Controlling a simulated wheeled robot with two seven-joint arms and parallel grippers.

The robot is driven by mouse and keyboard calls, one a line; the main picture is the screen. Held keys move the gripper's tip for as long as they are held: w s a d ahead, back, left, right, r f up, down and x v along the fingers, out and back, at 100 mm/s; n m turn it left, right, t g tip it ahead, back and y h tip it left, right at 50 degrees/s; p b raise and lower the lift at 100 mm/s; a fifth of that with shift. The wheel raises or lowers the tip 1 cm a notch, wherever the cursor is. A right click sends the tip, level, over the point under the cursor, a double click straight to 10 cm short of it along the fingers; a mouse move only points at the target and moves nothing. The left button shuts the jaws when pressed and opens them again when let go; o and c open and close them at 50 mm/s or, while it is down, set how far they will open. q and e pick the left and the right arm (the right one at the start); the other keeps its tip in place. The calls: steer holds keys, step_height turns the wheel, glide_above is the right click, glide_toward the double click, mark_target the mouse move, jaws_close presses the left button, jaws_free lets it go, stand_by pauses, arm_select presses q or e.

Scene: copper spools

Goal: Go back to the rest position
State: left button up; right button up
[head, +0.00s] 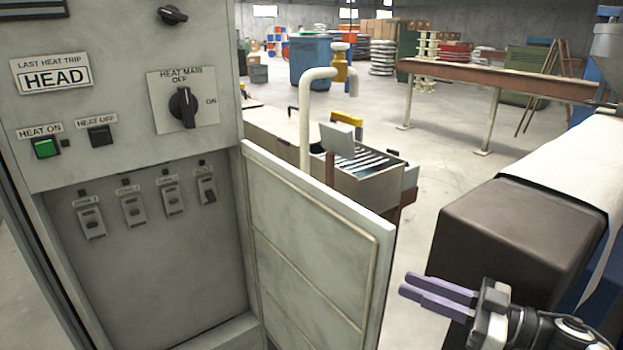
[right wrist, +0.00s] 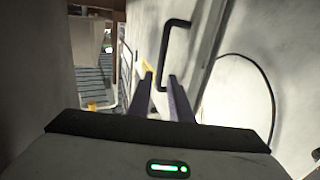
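My right gripper (head: 405,285) reaches in from the lower right of the head view, with its purple fingers pointing left. It is near the outer edge of the open cabinet door (head: 310,245) in the picture. In the right wrist view my right gripper (right wrist: 160,77) shows two fingers apart with nothing between them. A black handle (right wrist: 164,68) on a pale panel shows just beyond the fingers; I cannot tell whether they touch it. My left gripper is not in view.
A grey control cabinet (head: 115,110) fills the left, with a green HEAT ON button (head: 46,148), a HEAT MAIN knob (head: 183,106) and several small switches in a recess. A dark brown block (head: 500,235) stands at the right. Open floor (head: 440,150) lies beyond.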

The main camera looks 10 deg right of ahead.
steer(key=s+a+f+m+t+h, duration=0.15)
steer(key=s+f+m+h, duration=0.25)
steer(key=f+m+h, duration=0.6)
steer(key=s+a+f+n+g+h, duration=0.15)
steer(key=s+f+g, duration=0.3)
steer(key=s, duration=0.65)
steer(key=s+a+f+n+g+h, duration=0.15)
steer(key=s+f+g, duration=0.3)
steer(key=s, duration=0.65)
steer(key=w+a+f+t+y, duration=0.1)
steer(key=a+f+t, duration=0.1)
steer(key=f, duration=0.3)
steer(key=w+a+f+t, duration=0.2)
steer(key=a+f, duration=0.1)
steer(key=f, duration=0.3)
steer(key=shift+w+m+y, duration=0.3)
steer(key=shift+m+y, duration=0.1)
steer(key=shift+a, duration=0.1)
